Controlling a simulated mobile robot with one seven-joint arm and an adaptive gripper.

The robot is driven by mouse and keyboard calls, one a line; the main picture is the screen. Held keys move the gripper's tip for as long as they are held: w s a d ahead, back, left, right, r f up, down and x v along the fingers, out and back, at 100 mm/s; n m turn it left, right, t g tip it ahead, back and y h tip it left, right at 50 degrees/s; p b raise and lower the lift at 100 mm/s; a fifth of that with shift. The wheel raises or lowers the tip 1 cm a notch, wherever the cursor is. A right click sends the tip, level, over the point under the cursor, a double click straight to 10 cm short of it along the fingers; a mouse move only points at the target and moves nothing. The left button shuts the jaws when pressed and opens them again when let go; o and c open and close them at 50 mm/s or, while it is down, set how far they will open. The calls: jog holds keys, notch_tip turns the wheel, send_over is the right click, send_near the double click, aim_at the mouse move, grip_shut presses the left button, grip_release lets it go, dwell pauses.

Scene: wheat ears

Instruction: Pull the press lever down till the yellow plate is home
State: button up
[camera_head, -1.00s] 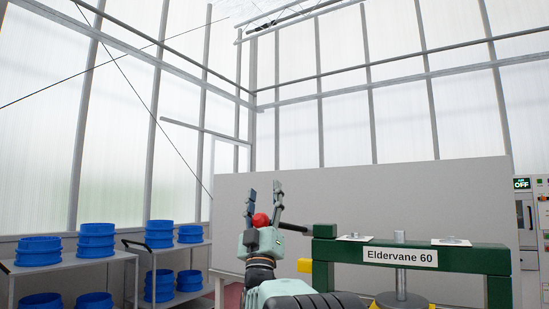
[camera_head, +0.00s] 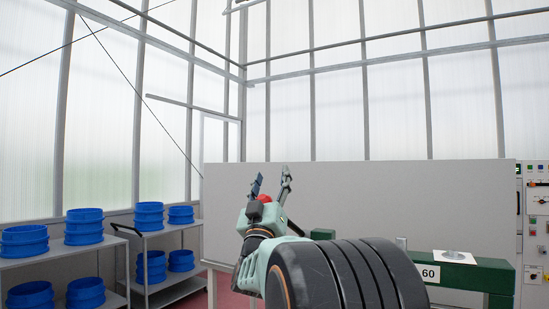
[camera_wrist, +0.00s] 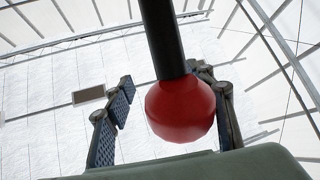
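The red ball knob (camera_head: 264,198) of the press lever is between the two fingers of my gripper (camera_head: 271,178). In the wrist view the knob (camera_wrist: 181,108) sits close above the palm, with the black lever rod (camera_wrist: 162,38) running up from it. The fingers are spread: a clear gap shows on the left of the knob, while the right finger is close beside or behind it; I cannot tell if it touches. The green press frame (camera_head: 480,274) is largely hidden behind my arm, with only "60" of its sign (camera_head: 427,273) showing. The yellow plate is not visible now.
A grey panel (camera_head: 360,190) stands behind the press. Shelf carts (camera_head: 150,243) with stacked blue round tubs (camera_head: 84,226) are at the left. Control cabinets (camera_head: 537,215) stand at the right edge. The space above my gripper is clear.

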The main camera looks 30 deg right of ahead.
jog(key=shift+w+d+r+m+g+p, duration=0.3)
jog(key=shift+d+r+p, duration=0.35)
jog(key=shift+p, duration=0.65)
jog(key=shift+w+d+r+m+g+p, duration=0.2)
jog(key=shift+d+r+g+p, duration=0.3)
jog(key=shift+p, duration=0.8)
jog(key=shift+r, duration=0.15)
jog(key=d+f+b+v, duration=0.1)
jog(key=f+b+v, duration=0.1)
jog(key=b+v, duration=1)
jog(key=shift+w+d+f+b, duration=0.25)
jog(key=shift+w+d+b, duration=0.1)
jog(key=shift+b, duration=0.3)
jog(key=shift+f+b, duration=0.1)
jog(key=shift+b, duration=0.35)
